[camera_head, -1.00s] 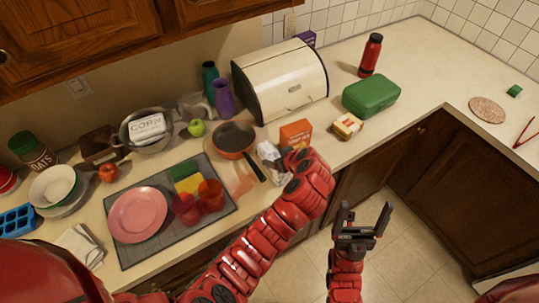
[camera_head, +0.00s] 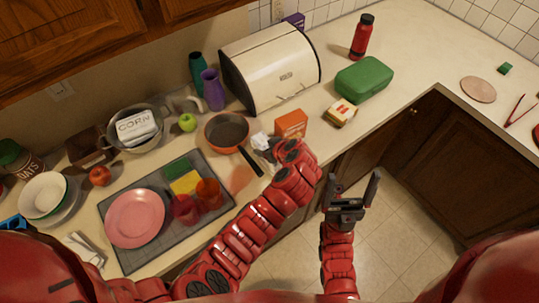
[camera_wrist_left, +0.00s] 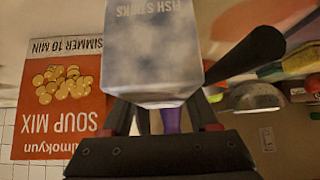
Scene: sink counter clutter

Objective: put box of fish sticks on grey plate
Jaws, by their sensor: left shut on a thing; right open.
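The box of fish sticks is a whitish-grey carton (camera_head: 260,141), with its label upside down in the left wrist view (camera_wrist_left: 150,48). My left gripper (camera_head: 277,152) is shut on it at the counter's front, beside the orange soup mix box; the gripper partly hides the carton in the head view. I cannot tell whether the carton touches the counter. A pale greyish plate (camera_head: 70,208) shows at the far left, partly covered by a white bowl (camera_head: 42,193); I cannot tell if it is the grey plate. My right gripper (camera_head: 354,187) is open and empty, in front of the cabinets.
The soup mix box (camera_head: 291,124) stands close right of the carton. A pan (camera_head: 227,131) is just left, its handle pointing toward my left gripper. A pink plate (camera_head: 135,218) and red cups lie on a dark mat (camera_head: 130,262). A sandwich (camera_head: 341,112) is farther right.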

